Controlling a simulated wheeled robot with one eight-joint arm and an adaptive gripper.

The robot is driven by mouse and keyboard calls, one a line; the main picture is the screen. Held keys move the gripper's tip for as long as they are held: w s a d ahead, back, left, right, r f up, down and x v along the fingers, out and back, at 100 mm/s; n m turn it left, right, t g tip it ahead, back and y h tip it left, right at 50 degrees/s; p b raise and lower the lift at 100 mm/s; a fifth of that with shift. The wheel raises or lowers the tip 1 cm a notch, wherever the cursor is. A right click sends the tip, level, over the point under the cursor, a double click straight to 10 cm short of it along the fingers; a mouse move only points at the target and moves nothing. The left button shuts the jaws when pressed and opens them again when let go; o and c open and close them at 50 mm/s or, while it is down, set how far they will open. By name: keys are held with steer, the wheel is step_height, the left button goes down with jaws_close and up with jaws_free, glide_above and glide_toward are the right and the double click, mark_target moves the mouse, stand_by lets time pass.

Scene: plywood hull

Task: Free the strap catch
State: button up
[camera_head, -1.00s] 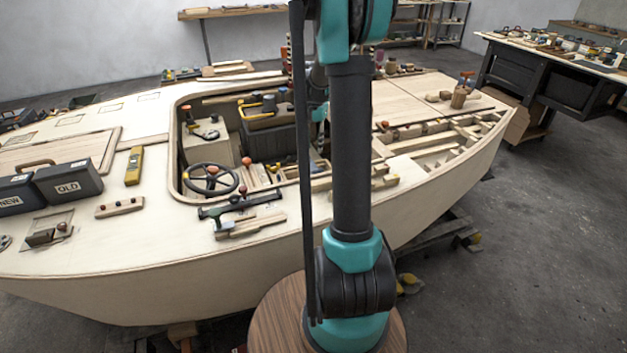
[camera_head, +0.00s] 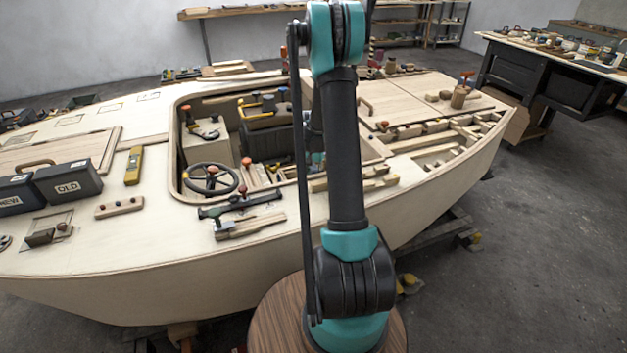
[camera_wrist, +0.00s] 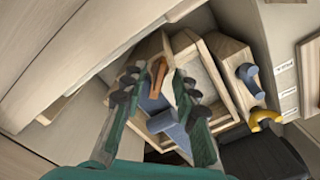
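In the wrist view my gripper (camera_wrist: 165,82) reaches into a recess with wooden walls. Its teal fingers with dark knobbed pads stand apart. Between and just beyond them are a small orange piece (camera_wrist: 158,78) and a blue-grey block (camera_wrist: 165,122) near a wooden box frame (camera_wrist: 212,70). I cannot tell whether the fingers touch either piece. No part can be named surely as the strap catch; the fingers cover part of this spot. In the head view my own arm hides the gripper in or over the boat's cockpit.
The boat's plywood deck (camera_head: 120,235) surrounds the open cockpit. A steering wheel (camera_head: 210,180), a black box marked OLD (camera_head: 68,182) and a yellow tool (camera_head: 134,165) lie left of my arm. In the wrist view a yellow hook-shaped piece (camera_wrist: 265,117) and a dark case (camera_wrist: 262,155) are close right.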

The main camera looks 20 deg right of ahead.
steer(key=shift+f, duration=0.1)
steer(key=shift+c, duration=0.3)
jaws_close()
steer(key=shift+n, duration=0.4)
steer(key=n, duration=0.3)
steer(key=shift+n, duration=0.4)
steer(key=n, duration=0.4)
steer(key=shift+n, duration=0.3)
